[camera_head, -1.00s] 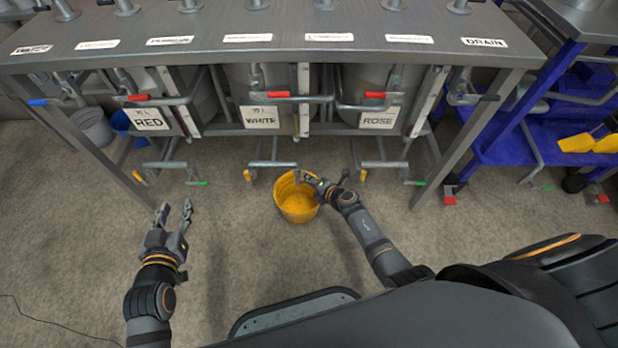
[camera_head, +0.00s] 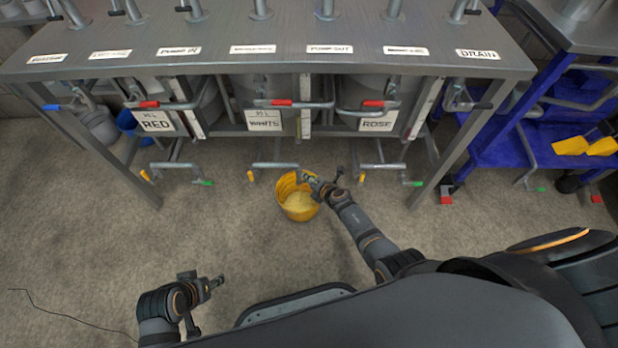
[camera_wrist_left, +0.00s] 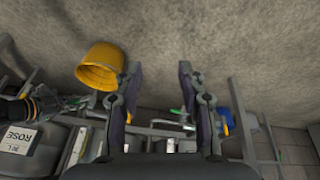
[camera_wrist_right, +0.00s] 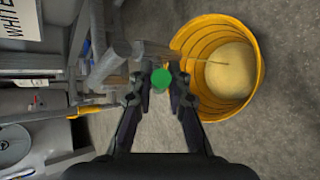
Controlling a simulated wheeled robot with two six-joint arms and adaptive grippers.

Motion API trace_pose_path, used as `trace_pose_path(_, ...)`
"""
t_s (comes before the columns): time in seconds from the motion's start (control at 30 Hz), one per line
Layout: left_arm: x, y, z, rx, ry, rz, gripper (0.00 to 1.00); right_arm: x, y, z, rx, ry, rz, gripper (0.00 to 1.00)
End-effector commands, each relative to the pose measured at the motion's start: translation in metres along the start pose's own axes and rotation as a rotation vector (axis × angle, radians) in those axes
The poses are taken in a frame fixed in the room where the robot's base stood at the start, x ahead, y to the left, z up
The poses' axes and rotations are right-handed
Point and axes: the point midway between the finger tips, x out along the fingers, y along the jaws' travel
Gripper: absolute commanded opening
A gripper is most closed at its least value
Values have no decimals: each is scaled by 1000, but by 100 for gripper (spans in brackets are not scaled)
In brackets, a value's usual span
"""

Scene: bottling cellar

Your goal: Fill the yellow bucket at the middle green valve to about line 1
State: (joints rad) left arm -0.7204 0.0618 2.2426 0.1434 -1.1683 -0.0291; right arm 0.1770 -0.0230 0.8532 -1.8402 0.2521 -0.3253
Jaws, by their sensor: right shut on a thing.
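The yellow bucket (camera_head: 299,214) stands upright on the floor in front of the middle tank, marked WHITE. In the right wrist view the bucket (camera_wrist_right: 188,38) has ring lines on its inner wall. Pale yellow liquid (camera_wrist_right: 230,78) covers its bottom, and a thin stream (camera_wrist_right: 205,62) runs in from the pipe side. I cannot read which line the liquid reaches. My right gripper (camera_head: 306,179) is shut on the middle green valve (camera_wrist_right: 161,78), beside the bucket rim. My left gripper (camera_head: 220,281) is empty and open, low at the left, well away from the bucket.
The steel bench (camera_head: 250,68) stands over the tanks. Other green valves (camera_head: 207,183) sit at the left and right pipes. A blue bucket (camera_head: 128,121) stands behind the left table leg. A blue cart (camera_head: 500,150) stands at the right.

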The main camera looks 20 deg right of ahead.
Motion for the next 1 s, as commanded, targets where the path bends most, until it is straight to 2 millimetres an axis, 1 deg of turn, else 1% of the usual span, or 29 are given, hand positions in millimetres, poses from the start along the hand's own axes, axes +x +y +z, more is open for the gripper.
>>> trace_pose_path(0.03,-5,0,-2,2,-8,-3,40,-1,2,1,-6,-2,-6,0)
trace_pose_path(0.1,-8,-1,-2,3,-23,-8,40,-1,3,1,-14,-4,-14,0)
trace_pose_path(0.5,-23,-5,-3,8,-95,-28,40,-1,5,0,-53,-14,-52,0)
trace_pose_path(1.0,-30,-8,-4,10,-130,-41,40,0,6,-1,-72,-20,-71,0)
